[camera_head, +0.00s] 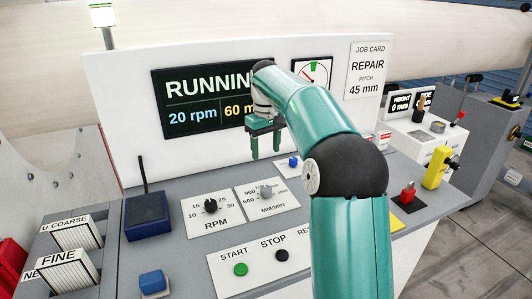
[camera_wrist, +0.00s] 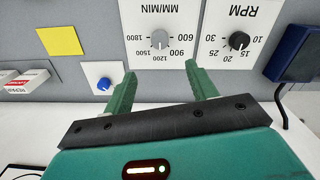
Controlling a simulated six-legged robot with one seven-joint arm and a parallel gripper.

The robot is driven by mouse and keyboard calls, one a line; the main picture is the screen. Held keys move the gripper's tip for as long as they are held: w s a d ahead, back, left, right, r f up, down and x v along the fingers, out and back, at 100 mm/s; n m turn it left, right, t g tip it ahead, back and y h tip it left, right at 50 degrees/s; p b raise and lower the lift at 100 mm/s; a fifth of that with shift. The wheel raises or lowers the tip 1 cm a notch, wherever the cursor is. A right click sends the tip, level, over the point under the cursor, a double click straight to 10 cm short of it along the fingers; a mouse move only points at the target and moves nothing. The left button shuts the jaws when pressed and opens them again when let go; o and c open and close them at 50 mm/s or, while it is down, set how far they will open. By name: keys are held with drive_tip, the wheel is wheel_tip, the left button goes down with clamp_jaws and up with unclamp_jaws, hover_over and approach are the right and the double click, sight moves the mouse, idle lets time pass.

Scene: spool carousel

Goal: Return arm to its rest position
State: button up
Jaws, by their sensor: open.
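My gripper (camera_head: 265,142) is in front of the upright panel, above the control desk (camera_head: 185,257), with its fingers pointing down. In the wrist view my gripper (camera_wrist: 157,82) shows two green fingers spread apart with nothing between them. Beyond the fingers are the MM/MIN dial (camera_wrist: 159,39) and the RPM dial (camera_wrist: 238,41), seen upside down. My teal arm rises from the bottom of the head view and bends toward the panel, hiding part of the display and desk.
The display (camera_head: 205,103) reads RUNNING, 20 rpm. A green START button (camera_head: 240,269) and a dark STOP button (camera_head: 282,255) sit on the front desk. A blue box with an antenna (camera_head: 148,216) stands left. A yellow block (camera_head: 437,168) and a red knob (camera_head: 408,192) stand right.

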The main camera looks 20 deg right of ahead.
idle(0.3)
drive_tip(key=s+a+r+t+h, duration=0.1)
drive_tip(key=s+a+r, duration=0.2)
drive_tip(key=s+a, duration=0.35)
drive_tip(key=s+a+r+t, duration=0.2)
drive_tip(key=s+a, duration=0.1)
drive_tip(key=s, duration=0.6)
drive_tip(key=s+a+f+m+t, duration=0.1)
drive_tip(key=s+f, duration=0.1)
drive_tip(key=s, duration=0.4)
drive_tip(key=s+a+f, duration=0.1)
drive_tip(key=s+f, duration=0.2)
drive_tip(key=s, duration=0.3)
drive_tip(key=s+a+f+m+t+y, duration=0.1)
drive_tip(key=s+f, duration=0.2)
drive_tip(key=s, duration=0.3)
drive_tip(key=shift+s+a+f+m+t, duration=0.15)
drive_tip(key=shift+s+m+t, duration=0.1)
drive_tip(key=shift+m+t, duration=0.05)
drive_tip(key=c, duration=0.5)
drive_tip(key=shift+o, duration=0.2)
drive_tip(key=shift+s, duration=0.1)
